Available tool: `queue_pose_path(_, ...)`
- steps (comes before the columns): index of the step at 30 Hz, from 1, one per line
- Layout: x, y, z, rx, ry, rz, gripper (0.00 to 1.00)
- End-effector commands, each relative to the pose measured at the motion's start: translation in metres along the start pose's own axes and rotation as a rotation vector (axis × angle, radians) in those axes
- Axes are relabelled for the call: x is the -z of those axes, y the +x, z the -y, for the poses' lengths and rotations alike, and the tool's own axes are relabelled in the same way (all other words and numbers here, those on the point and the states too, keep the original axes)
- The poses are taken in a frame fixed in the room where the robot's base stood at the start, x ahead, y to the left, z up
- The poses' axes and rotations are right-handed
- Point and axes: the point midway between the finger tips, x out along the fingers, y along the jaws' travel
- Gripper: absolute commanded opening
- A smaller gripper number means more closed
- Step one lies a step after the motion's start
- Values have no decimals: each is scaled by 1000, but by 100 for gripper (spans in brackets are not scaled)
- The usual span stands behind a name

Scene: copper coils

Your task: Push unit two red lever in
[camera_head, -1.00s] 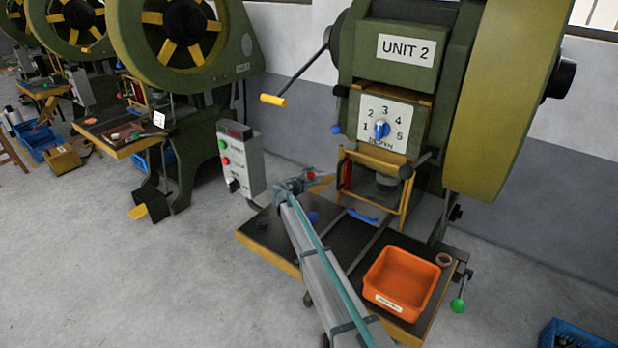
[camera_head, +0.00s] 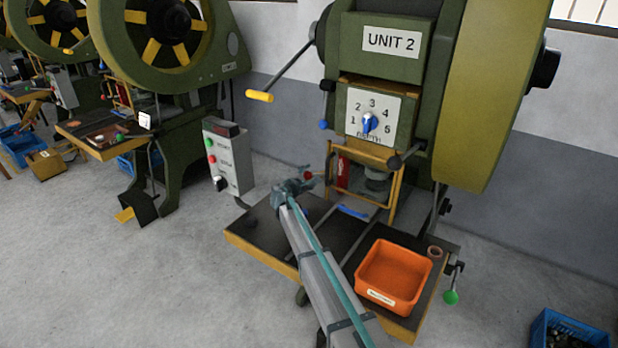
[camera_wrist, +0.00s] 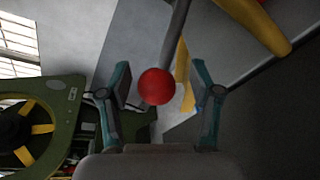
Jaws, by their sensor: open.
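The red lever's ball knob (camera_wrist: 156,86) fills the middle of the wrist view, with its grey rod rising behind it. My gripper (camera_wrist: 160,70) is open, with one teal finger on each side of the ball and visible gaps between. In the head view the red knob (camera_head: 306,174) shows small at the left of the unit two press (camera_head: 345,120), just beyond my gripper (camera_head: 294,186). I cannot tell how deep the ball sits between the fingers. My arm hides part of the press table (camera_head: 262,226).
An orange bin (camera_head: 392,277) stands on the table's right side, near a green-knobbed lever (camera_head: 450,297). A control box (camera_head: 228,160) stands left of the press. A yellow-handled crank (camera_head: 260,96) juts out above. A yellow guard frame (camera_head: 384,195) stands behind my gripper.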

Motion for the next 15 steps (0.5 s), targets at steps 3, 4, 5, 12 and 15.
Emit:
queue_pose_path(3, 0, -5, 0, -1, 0, -1, 64)
queue_pose_path(4, 0, -7, 0, -1, 0, -1, 64)
queue_pose_path(5, 0, -10, 0, -1, 0, -1, 64)
queue_pose_path(12, -2, -51, 1, -2, 0, -2, 64)
queue_pose_path(15, -2, -71, 1, -1, 0, -2, 64)
